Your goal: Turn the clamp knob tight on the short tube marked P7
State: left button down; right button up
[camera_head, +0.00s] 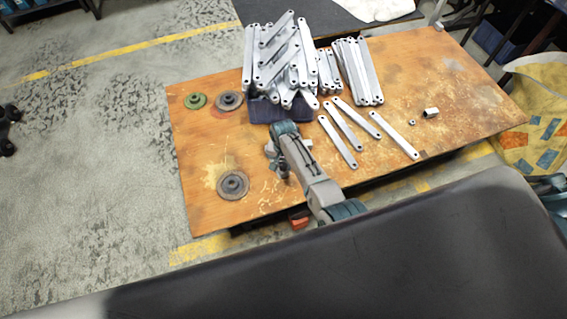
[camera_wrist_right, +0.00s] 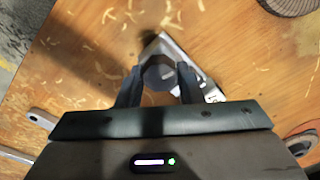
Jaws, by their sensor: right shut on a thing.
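My right gripper (camera_wrist_right: 158,70) has its two dark fingers on either side of a rounded grey knob (camera_wrist_right: 158,76), shut on it. Under and beside the knob is a pale metal piece (camera_wrist_right: 212,92) with dark marking at its right end. The marking is partly hidden and I cannot read it as P7. In the head view my right gripper (camera_head: 277,164) is low over the left-middle of the table, and my arm hides most of what it holds. My left gripper is not in view.
The worn wooden table (camera_head: 460,90) bears a dark blue bin (camera_head: 262,112) heaped with galvanized bars, several loose flat bars (camera_head: 337,141), a short metal tube (camera_head: 431,112), a green disc (camera_head: 195,100) and grey discs (camera_head: 233,184).

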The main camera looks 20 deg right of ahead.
jog(key=m, duration=0.4)
jog(key=shift+r+p, duration=0.1)
jog(key=shift+p, duration=0.3)
jog(key=m, duration=0.3)
jog(key=shift+m+p, duration=0.35)
jog(key=shift+m, duration=0.05)
jog(key=m, duration=0.3)
jog(key=shift+m, duration=0.4)
jog(key=m+p, duration=0.1)
jog(key=m, duration=0.2)
jog(key=shift+m, duration=0.4)
jog(key=o, duration=0.9)
